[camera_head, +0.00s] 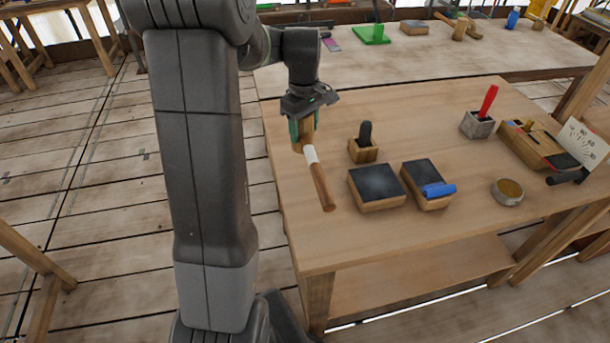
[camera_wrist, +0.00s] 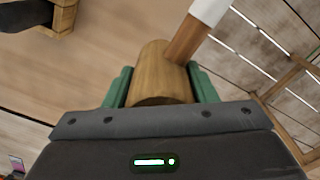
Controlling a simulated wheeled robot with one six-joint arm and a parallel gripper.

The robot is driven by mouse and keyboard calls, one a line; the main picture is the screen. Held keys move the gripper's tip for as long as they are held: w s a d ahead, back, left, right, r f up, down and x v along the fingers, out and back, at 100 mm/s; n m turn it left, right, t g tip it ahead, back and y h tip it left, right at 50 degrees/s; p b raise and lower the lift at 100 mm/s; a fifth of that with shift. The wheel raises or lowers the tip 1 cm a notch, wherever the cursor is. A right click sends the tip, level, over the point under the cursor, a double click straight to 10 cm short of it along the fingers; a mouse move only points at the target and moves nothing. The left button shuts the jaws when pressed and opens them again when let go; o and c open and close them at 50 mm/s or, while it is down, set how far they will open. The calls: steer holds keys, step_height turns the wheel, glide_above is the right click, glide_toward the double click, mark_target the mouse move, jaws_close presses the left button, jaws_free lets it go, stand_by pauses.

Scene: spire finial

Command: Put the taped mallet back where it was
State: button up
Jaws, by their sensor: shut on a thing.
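The taped mallet has a wooden head and a handle (camera_head: 321,182) with a band of white tape. My gripper (camera_head: 303,132) is shut on the mallet's head, near the left edge of the workbench (camera_head: 300,240). In the wrist view the wooden head (camera_wrist: 160,72) sits between the green fingers of my gripper (camera_wrist: 160,88), and the white tape (camera_wrist: 208,10) shows at the top. The handle points toward the front of the bench in the head view. I cannot tell whether the mallet touches the bench top.
Right of the mallet are a wooden block with a dark knob (camera_head: 364,148), a dark-topped block (camera_head: 377,186) and another bearing a blue cylinder (camera_head: 438,190). A round tin (camera_head: 507,191), a stone holder with a red handle (camera_head: 478,124) and a wooden tray (camera_head: 535,146) stand further right.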

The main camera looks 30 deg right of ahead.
steer(key=shift+s+d+f, duration=0.1)
steer(key=shift+s+d, duration=0.1)
steer(key=shift+s, duration=0.05)
step_height(320, 180, down, 9)
steer(key=shift+f+p, duration=0.2)
steer(key=shift+p, duration=0.1)
steer(key=shift+f, duration=0.15)
steer(key=o, duration=1.3)
step_height(320, 180, up, 12)
steer(key=shift+r, duration=0.15)
